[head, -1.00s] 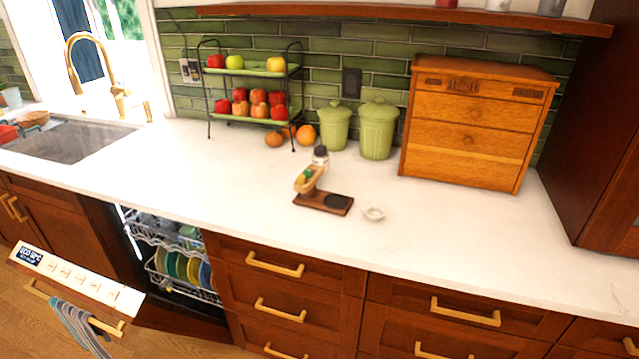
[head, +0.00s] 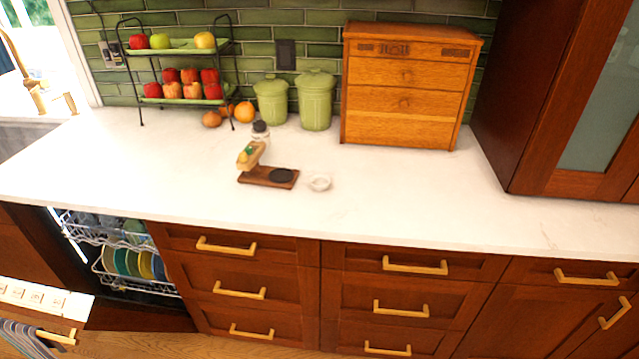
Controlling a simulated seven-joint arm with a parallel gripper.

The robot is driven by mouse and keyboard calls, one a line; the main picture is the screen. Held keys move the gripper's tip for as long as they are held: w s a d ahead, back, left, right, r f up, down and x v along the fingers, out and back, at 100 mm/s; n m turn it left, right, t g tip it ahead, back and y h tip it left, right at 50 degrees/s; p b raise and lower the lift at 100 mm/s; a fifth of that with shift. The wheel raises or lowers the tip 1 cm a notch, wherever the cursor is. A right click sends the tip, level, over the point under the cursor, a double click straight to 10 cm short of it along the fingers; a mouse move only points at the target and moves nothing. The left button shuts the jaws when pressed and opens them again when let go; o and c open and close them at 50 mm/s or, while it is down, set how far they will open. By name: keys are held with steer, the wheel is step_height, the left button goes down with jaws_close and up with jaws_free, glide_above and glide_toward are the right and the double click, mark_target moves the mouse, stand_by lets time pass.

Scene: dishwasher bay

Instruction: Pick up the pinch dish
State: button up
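The pinch dish (head: 319,182) is a small, round, whitish dish on the white countertop in the head view. It sits just right of a dark wooden board (head: 256,180) with a black round inset. A small tan item with green on it stands on the board's left part. Nothing touches the dish, and clear counter lies around its front and right. My gripper is not in view.
A dark-topped shaker (head: 261,133) stands behind the board. Green canisters (head: 315,102), a wooden drawer box (head: 408,88) and a two-tier fruit rack (head: 180,102) line the back. An open dishwasher (head: 125,255) is at lower left. The counter's right side is clear.

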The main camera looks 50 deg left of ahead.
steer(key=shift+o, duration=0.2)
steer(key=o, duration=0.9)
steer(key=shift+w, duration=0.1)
